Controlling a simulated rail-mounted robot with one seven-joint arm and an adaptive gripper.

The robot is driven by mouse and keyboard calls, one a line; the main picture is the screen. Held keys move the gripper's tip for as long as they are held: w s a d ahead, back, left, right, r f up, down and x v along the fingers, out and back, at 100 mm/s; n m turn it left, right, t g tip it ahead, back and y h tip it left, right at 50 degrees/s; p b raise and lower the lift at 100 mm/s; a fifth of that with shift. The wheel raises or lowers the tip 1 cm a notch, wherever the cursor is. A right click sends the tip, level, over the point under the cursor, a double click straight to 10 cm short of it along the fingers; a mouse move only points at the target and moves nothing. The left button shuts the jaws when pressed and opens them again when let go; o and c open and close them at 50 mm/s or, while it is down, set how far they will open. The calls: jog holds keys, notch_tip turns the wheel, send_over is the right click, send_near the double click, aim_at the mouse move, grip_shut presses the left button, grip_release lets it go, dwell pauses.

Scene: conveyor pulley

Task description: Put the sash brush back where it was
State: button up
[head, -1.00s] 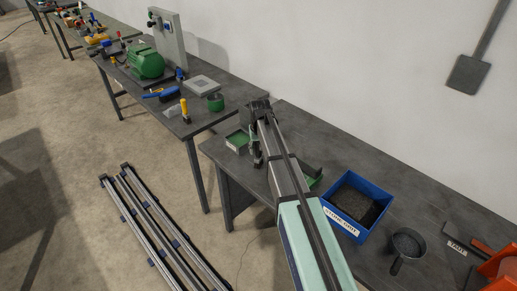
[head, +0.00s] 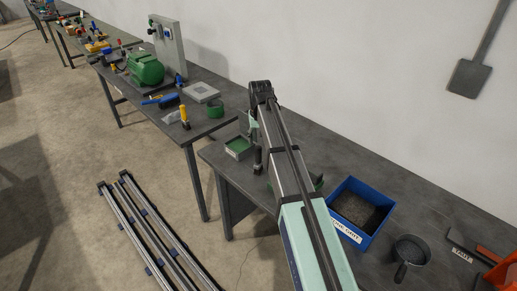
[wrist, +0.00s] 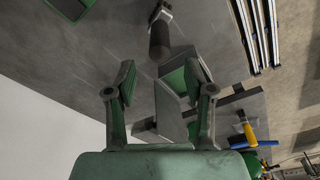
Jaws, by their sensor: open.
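My gripper (wrist: 160,82) shows in the wrist view with its two green-padded fingers wide apart and nothing between them. In the head view it hangs below the end of my arm, partly hidden. A dark rounded upright thing with a grey metal part (wrist: 159,40) stands just beyond the fingertips in the wrist view. It may be the sash brush, but I cannot tell for sure. A dark shape (head: 257,162) beside the small green bin in the head view may be the same thing.
The neighbouring bench holds a green motor (head: 146,68) and a yellow-handled tool (head: 184,117). Rails (head: 160,235) lie on the floor.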

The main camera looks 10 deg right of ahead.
jog(key=shift+s+r, duration=0.15)
jog(key=shift+r, duration=1.15)
